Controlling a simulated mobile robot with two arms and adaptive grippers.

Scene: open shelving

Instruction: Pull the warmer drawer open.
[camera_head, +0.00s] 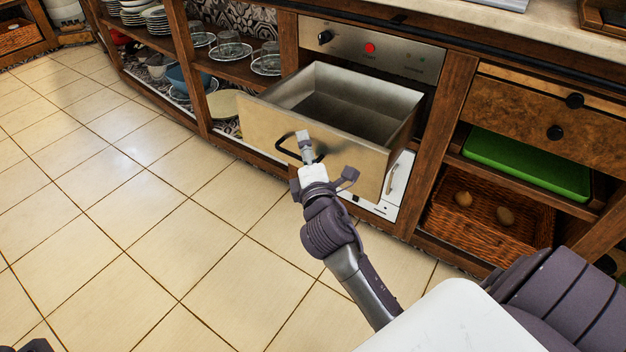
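The warmer drawer (262,122) is pulled well out below a steel control panel, and its empty metal inside shows. Its pale front carries a black curved handle (284,150). My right gripper (325,158) is at the handle, with one grey finger overlapping it in the picture. The wrist and finger hide part of the handle, so I cannot tell whether the fingers are closed around it. At the bottom left corner, small dark pieces (38,345) show, perhaps of my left gripper; too little shows to tell its state.
The control panel (375,52) has a black knob and a red button. Shelves with plates (155,20) and glass dishes stand left. A green tray (525,163) and wicker basket (490,225) are right. The tiled floor (120,220) at left is clear.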

